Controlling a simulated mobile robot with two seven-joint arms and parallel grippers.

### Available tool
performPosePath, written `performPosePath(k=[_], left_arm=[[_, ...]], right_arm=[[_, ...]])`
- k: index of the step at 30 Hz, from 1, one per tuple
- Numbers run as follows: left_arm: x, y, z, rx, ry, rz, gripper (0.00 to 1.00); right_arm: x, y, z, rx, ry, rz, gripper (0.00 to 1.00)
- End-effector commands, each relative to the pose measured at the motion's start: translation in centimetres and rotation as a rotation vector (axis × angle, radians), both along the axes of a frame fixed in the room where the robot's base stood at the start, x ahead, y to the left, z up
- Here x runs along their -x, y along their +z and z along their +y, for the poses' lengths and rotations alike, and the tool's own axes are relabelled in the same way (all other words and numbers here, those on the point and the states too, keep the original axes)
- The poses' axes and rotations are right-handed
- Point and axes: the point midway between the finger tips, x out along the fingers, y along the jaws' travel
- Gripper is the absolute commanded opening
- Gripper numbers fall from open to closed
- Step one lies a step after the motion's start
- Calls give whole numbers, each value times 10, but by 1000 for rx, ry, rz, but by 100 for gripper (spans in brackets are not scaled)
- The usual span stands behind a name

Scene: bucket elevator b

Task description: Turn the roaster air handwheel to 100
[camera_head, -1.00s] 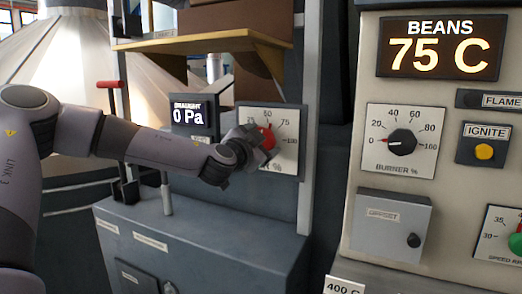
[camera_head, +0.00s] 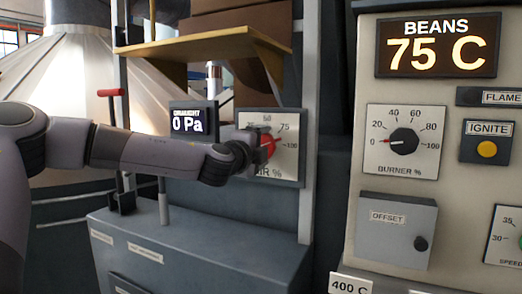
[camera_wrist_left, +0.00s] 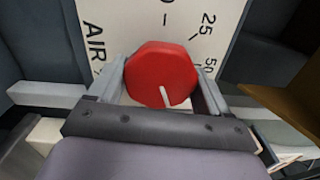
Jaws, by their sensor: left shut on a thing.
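The red air handwheel (camera_head: 268,142) sits on a white dial plate (camera_head: 290,168) marked AIR %, with 50, 75 and 100 showing in the head view. My left gripper (camera_head: 262,145) is shut on the handwheel and hides its left part. In the left wrist view the red wheel (camera_wrist_left: 161,74) lies between the two fingers, with a white pointer mark on its face towards the gripper. The scale figures 25 and 50 and the word AIR show behind it. The exact reading is hard to tell. My right gripper is out of view.
A draught display (camera_head: 190,122) reads 0 Pa just left of the dial. A wooden shelf (camera_head: 205,45) with boxes is above. The roaster panel at right has a burner dial (camera_head: 404,142) and an OFFSET box (camera_head: 397,228). A red-topped lever (camera_head: 110,93) stands at left.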

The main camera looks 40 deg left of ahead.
Motion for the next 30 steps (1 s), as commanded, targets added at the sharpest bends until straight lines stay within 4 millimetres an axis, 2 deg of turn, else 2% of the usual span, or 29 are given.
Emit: performPosePath(k=[6,15,30], left_arm=[[0,-2,0,-171,-1,56,48],[0,-2,0,-326,-1,106,48],[0,-2,0,-387,-1,126,48]], right_arm=[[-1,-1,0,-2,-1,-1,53],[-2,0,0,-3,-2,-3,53],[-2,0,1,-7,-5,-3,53]])
